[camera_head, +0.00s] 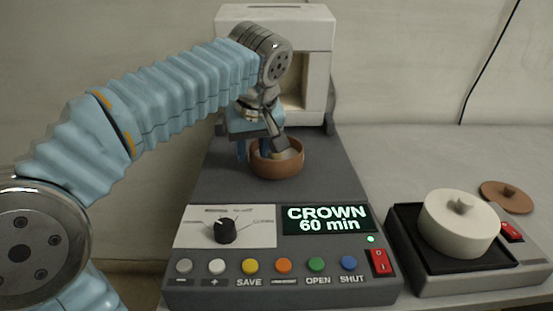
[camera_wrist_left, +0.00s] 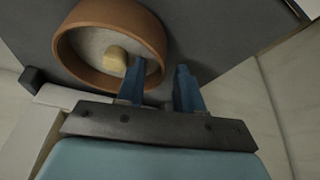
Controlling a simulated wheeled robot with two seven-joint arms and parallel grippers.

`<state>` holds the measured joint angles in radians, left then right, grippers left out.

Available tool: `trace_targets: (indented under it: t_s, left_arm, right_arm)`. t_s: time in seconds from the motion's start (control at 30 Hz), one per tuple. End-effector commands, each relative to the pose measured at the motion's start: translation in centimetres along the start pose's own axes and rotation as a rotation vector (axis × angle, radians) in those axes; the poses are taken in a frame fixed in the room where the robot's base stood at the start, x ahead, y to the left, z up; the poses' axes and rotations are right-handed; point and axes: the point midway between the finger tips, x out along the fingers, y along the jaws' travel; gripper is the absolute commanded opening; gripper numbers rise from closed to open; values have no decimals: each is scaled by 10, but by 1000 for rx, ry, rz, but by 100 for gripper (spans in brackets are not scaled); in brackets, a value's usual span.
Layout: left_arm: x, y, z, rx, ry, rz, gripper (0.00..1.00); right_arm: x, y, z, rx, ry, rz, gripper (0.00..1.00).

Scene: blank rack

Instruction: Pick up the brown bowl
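The brown bowl (camera_head: 283,168) stands upright on the dark grey top of the machine, with a small pale yellow lump (camera_wrist_left: 116,59) inside it. My left gripper (camera_head: 254,153) is over the bowl's left side, pointing down. In the left wrist view the bowl (camera_wrist_left: 70,62) lies at upper left, and the gripper (camera_wrist_left: 160,72) has its two blue fingers apart. One finger reaches inside the bowl and the other is outside, with the rim between them. I cannot tell whether either finger touches the wall. My right gripper is not in view.
A white box-like furnace (camera_head: 313,65) with an open front stands behind the bowl. The control panel (camera_head: 325,219) is in front, showing "CROWN 60 min". At right, a round cream block (camera_head: 458,228) sits on a black plate, with a brown lid (camera_head: 507,196) behind it.

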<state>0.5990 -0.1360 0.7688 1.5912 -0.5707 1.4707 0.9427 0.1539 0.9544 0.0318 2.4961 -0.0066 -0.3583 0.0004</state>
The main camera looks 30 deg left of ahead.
Motion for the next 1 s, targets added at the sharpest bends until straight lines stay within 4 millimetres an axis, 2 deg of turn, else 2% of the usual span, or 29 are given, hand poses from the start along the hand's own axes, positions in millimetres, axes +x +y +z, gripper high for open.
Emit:
trace_targets:
  t_s: [0.17, 0.4, 1.0]
  left_arm:
    - [0, 0, 0, 0, 0, 0, 36]
    - [0, 0, 0, 0, 0, 0, 1]
    - [-3, 1, -1, 0, 1, 2, 0]
  right_arm:
    - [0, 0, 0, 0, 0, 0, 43]
    - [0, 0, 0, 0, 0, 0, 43]
    - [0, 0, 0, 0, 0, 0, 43]
